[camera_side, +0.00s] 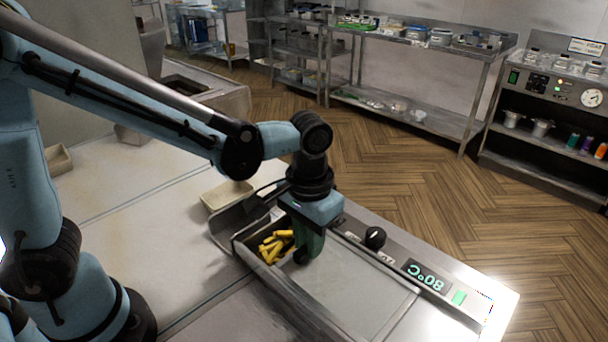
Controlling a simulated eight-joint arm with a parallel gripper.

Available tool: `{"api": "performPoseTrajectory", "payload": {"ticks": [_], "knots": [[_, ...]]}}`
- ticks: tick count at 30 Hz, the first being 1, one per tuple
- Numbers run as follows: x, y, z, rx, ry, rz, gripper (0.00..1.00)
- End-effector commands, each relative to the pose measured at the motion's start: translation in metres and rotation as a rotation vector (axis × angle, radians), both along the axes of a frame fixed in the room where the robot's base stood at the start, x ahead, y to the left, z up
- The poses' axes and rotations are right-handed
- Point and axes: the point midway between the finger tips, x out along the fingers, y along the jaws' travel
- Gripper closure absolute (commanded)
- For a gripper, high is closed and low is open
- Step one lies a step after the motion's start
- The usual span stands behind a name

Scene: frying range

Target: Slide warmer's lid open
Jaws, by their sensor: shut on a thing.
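The warmer (300,311) is a long metal box on the counter, with a display reading 80°C on its far side panel. Its flat grey lid (358,288) covers the middle and right part. The left end is uncovered and shows several yellow fries (275,246) inside. My gripper (304,256) points down at the lid's left edge, just right of the fries. It is shut on the lid's handle, which its fingers mostly hide.
A black knob (375,238) stands on the warmer's far side panel, close to the gripper. A pale shallow tray (227,195) sits behind the warmer's left end. The counter (130,215) to the left is largely clear. Shelves with containers (420,45) stand far back.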

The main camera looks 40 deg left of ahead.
Motion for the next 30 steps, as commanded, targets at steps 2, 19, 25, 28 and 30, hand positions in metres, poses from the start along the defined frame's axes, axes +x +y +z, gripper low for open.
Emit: {"api": "performPoseTrajectory", "payload": {"ticks": [2,19,25,28,30], "knots": [[0.0,-0.023,0.0,-0.001,-0.001,-0.008,1.0],[0.001,-0.086,0.0,-0.001,-0.002,0.001,1.0],[0.001,-0.085,0.0,-0.001,-0.003,0.001,1.0],[0.001,-0.085,0.0,-0.001,-0.003,0.002,0.73],[0.001,-0.085,0.0,-0.001,-0.003,0.002,0.63]]}}
